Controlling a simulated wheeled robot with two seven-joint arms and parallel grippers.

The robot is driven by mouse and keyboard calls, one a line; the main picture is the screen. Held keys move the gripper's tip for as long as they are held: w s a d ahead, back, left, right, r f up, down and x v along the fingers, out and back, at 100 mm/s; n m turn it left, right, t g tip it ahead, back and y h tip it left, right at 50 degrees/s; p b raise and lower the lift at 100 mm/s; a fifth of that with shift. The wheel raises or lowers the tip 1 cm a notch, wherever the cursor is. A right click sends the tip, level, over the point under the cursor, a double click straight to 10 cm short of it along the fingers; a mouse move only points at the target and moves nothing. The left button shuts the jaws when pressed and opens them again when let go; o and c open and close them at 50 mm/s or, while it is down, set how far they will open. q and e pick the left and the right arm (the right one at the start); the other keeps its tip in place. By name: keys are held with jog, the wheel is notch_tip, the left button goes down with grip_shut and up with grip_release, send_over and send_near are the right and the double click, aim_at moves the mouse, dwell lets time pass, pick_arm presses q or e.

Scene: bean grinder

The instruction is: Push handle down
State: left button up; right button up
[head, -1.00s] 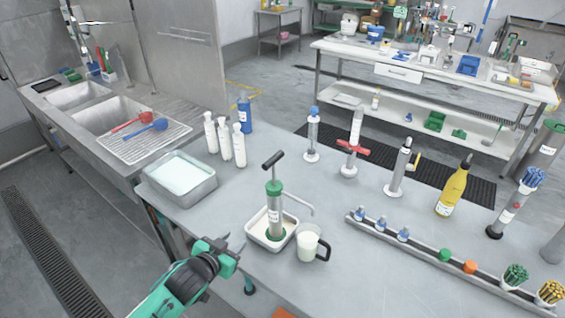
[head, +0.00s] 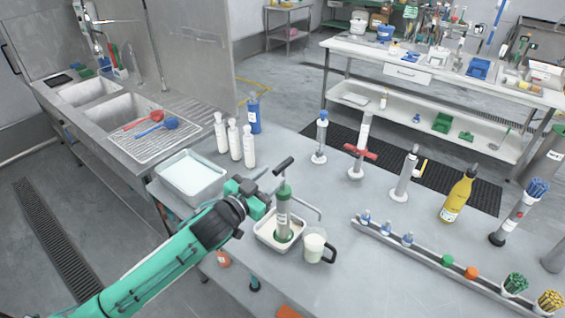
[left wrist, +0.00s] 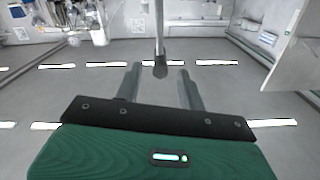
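The pump (head: 283,210) has a green collar and a pale body, and stands upright in a white tray (head: 262,235) on the grey table. Its black T-shaped handle (head: 284,165) is up above the collar on a short rod. My left gripper (head: 270,182) is at the left side of the pump, close to the handle. In the left wrist view my left gripper (left wrist: 159,72) has its two fingers apart. A grey rod with a dark end (left wrist: 160,66) shows between the fingertips; I cannot tell whether they touch it. My right gripper is not in view.
A jug of white liquid (head: 315,246) stands right of the tray. A pan of pale liquid (head: 192,175) and several white bottles (head: 235,140) are behind my left arm. A rack (head: 430,255) with small items runs along the right. Other pumps stand farther back.

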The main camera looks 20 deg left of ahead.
aim_at(280, 165)
pick_arm(q)
jog(key=p+x, duration=0.1)
jog(key=x, duration=0.4)
jog(key=shift+r, duration=0.1)
jog(key=shift+w+d, duration=0.1)
jog(key=shift+w, duration=0.25)
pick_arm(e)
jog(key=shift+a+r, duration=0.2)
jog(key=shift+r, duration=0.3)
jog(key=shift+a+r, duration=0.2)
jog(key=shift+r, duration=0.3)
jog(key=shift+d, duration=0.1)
pick_arm(q)
grip_shut()
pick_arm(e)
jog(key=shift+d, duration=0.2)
